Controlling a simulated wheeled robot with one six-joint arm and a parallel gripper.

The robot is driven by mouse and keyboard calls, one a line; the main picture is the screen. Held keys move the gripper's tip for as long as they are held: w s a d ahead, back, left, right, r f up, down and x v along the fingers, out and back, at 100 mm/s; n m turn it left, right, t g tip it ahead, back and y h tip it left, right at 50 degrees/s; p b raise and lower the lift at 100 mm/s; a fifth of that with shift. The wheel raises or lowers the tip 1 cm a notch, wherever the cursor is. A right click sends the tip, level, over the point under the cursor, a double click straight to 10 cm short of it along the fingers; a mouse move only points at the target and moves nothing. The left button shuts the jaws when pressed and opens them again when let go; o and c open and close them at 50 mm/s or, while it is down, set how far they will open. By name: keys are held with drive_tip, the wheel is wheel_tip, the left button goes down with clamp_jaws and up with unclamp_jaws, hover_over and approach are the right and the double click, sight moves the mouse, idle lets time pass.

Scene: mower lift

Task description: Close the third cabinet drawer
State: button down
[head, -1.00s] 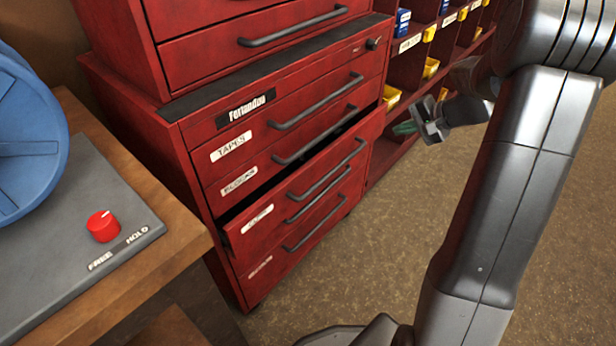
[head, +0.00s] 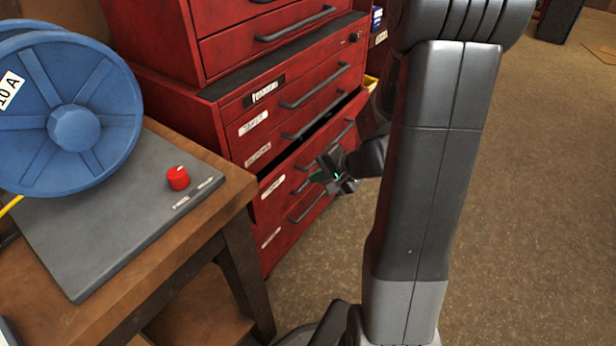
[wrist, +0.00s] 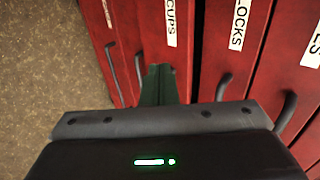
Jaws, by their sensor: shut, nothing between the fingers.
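The third drawer (head: 285,170) of the red cabinet (head: 200,128) stands partly out, with a dark gap above its front. In the wrist view its front carries the CUPS label (wrist: 172,22), and a dark gap separates it from the BLOCKS drawer (wrist: 220,45). My gripper (head: 335,172) is in front of this drawer near its handle, partly covering it in the head view. In the wrist view the fingers (wrist: 158,85) are together and empty, pointing at the CUPS front beside its handle (wrist: 139,70). I cannot tell whether they touch it.
A wooden bench (head: 235,195) with a grey panel, a red knob (head: 178,178) and a blue reel (head: 75,125) stands at left, close to the cabinet. Open brown floor (head: 540,200) lies at right. The other drawers look shut.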

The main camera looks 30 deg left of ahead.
sight(277, 169)
drive_tip(key=x, duration=0.3)
drive_tip(key=a+r+x, duration=0.1)
drive_tip(key=x, duration=0.5)
drive_tip(key=shift+a+r+b, duration=0.2)
drive_tip(key=shift+b, duration=0.15)
drive_tip(key=shift+w+a, duration=0.1)
drive_tip(key=shift+a, duration=0.5)
drive_tip(key=a, duration=0.4)
drive_tip(key=shift+w+a, duration=0.1)
drive_tip(key=shift+w, duration=0.1)
drive_tip(key=shift+a+r, duration=0.1)
drive_tip(key=shift+a, duration=0.15)
drive_tip(key=shift+w, duration=0.1)
